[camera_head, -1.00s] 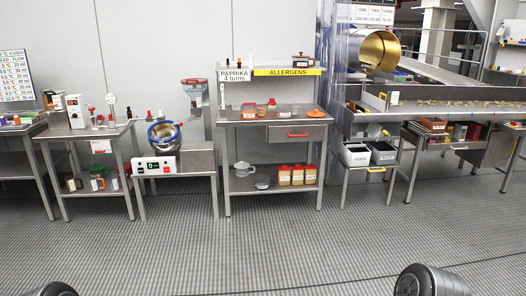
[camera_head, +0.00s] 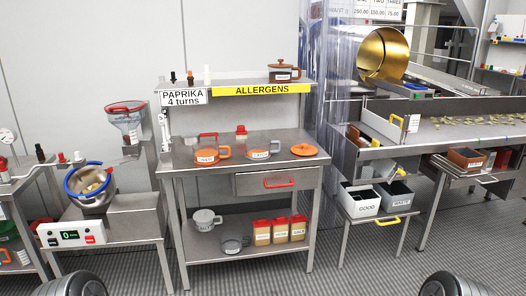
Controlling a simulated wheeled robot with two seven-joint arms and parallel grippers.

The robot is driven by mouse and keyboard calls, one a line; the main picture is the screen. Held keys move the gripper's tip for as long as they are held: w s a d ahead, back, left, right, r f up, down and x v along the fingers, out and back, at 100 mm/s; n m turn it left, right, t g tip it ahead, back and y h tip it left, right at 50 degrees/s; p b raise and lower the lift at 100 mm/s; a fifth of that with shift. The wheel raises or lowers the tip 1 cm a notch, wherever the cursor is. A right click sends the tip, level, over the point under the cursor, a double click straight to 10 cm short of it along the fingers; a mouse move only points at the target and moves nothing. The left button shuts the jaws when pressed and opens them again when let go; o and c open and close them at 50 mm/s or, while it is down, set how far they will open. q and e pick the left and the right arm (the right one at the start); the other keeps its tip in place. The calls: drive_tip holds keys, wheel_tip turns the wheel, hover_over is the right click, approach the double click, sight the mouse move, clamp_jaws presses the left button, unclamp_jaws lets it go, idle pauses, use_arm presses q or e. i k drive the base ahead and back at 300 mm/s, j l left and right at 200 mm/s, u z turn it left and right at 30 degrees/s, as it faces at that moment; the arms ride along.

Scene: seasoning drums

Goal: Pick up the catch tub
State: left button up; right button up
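No container in view carries a label I can read as catch tub, so I cannot tell which one it is. On the lower shelf of the middle steel table stand a pale grey handled tub (camera_head: 206,220) and a darker see-through tub (camera_head: 235,244). A white bin marked GOOD (camera_head: 360,202) and a grey bin marked WASTE (camera_head: 397,196) stand side by side on a low stand at right. My grippers are out of view; only rounded parts of my arms show at the bottom corners.
A gold drum (camera_head: 383,55) is above right.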

sight(258, 148)
drive_tip(key=i+u, duration=0.25)
drive_tip(key=i, duration=0.2)
drive_tip(key=i+l+u, duration=0.2)
drive_tip(key=i, duration=0.3)
drive_tip(key=i+l+u, duration=0.25)
drive_tip(key=i, duration=0.2)
drive_tip(key=i+l+u, duration=0.2)
drive_tip(key=i+l, duration=0.1)
drive_tip(key=i, duration=0.1)
